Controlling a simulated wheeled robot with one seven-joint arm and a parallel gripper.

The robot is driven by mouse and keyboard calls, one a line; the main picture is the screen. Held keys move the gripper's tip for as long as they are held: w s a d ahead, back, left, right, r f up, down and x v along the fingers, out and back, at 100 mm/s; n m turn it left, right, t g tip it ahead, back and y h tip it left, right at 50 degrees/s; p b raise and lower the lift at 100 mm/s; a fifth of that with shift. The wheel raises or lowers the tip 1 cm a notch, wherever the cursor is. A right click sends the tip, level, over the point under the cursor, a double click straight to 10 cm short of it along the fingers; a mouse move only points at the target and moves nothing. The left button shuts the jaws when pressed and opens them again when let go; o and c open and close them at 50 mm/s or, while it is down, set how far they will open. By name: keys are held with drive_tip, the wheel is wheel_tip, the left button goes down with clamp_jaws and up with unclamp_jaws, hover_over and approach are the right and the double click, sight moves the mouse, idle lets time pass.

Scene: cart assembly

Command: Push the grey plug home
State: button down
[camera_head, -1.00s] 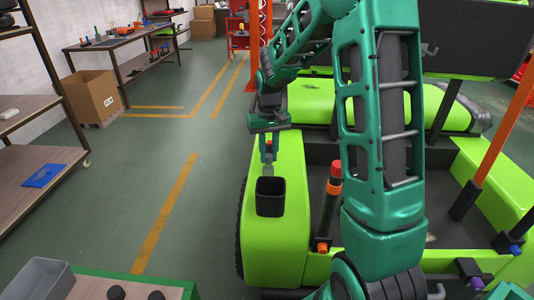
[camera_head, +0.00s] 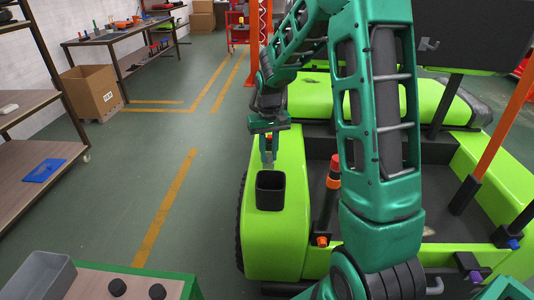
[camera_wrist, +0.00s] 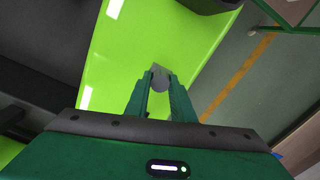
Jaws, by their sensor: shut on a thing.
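The grey plug (camera_wrist: 159,83) shows between my fingertips in the wrist view, over the bright green cart body (camera_wrist: 150,40). My gripper (camera_wrist: 159,79) is shut on it. In the head view my gripper (camera_head: 268,146) points down over the green side of the cart (camera_head: 277,235), just behind the black square cup (camera_head: 270,190). A small grey piece (camera_head: 267,159) shows below the fingers there. The plug's lower end and any socket under it are hidden, so I cannot tell how deep it sits.
An upright post with an orange-red top (camera_head: 334,170) stands right of the cup. An orange pole (camera_head: 502,125) rises at the right. A grey bin (camera_head: 38,278) and several dark knobs are on the near bench. The floor left of the cart is clear.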

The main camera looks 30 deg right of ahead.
drive_tip(key=c, duration=1.4)
unclamp_jaws()
drive_tip(key=shift+c, duration=0.2)
wheel_tip(320, 180, up, 11)
drive_tip(key=shift+f, duration=0.15)
